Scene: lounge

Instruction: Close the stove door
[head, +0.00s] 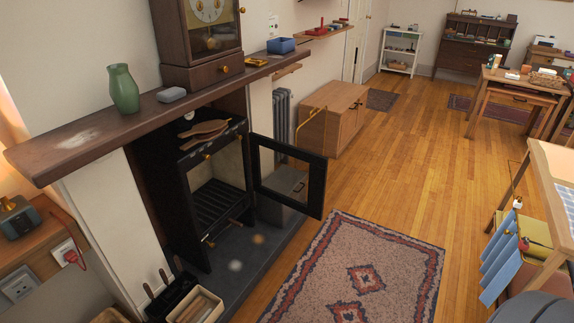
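The black stove (190,205) stands in the recess under the dark mantel shelf, on a dark grey hearth. Its framed door (318,184) is open, swung out to the right of the stove's opening and standing over the hearth's right edge. The pale interior and a slatted rack show through the opening. Small brass knobs show on the stove front. Two wooden paddle-shaped pieces (205,130) lie on top of the stove. Neither of my grippers is in the head view.
The mantel shelf (115,128) juts out above the stove, carrying a green vase (123,88) and a clock (205,45). A wooden box (198,308) stands at the hearth's front. A patterned rug (400,255) lies right of the hearth, with clear wooden floor beyond.

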